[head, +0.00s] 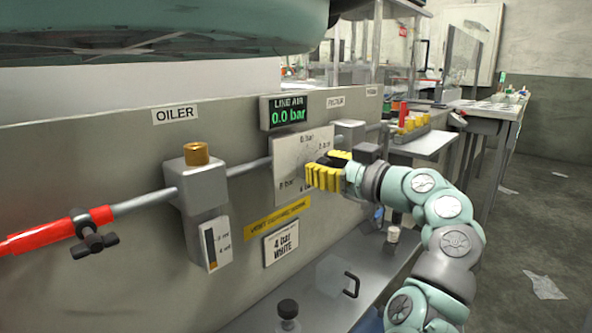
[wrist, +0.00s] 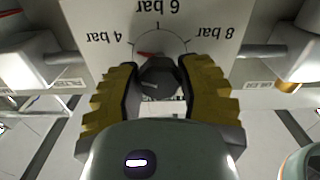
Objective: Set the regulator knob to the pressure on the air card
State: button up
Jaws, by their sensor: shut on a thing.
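The regulator's pale dial plate (head: 290,160) is on the grey panel, with bar marks around it. My gripper (head: 325,174) has yellow ribbed fingers and hides part of the plate in the head view. In the wrist view my gripper (wrist: 160,90) is shut on the dark regulator knob (wrist: 160,72), one finger on each side. The plate (wrist: 95,15) reads upside down there: 4 bar left, 6 bar top, 8 bar right. A red pointer mark slants up-left from the knob, toward the 4 bar side; its exact reading is unclear. The air card (head: 281,242) reads "4 bar WHITE".
The line air display (head: 285,112) shows 0.0 bar. A yellow warning strip (head: 277,217) is above the card. A bench surface with a black handle (head: 351,284) lies below.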

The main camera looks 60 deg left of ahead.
jog(key=shift+c, duration=1.2)
jog(key=shift+m, duration=1.1)
jog(key=o, duration=1.2)
jog(key=shift+d, duration=0.1)
jog(key=v, duration=1.2)
jog(key=shift+w, duration=0.1)
jog(key=shift+r, duration=0.1)
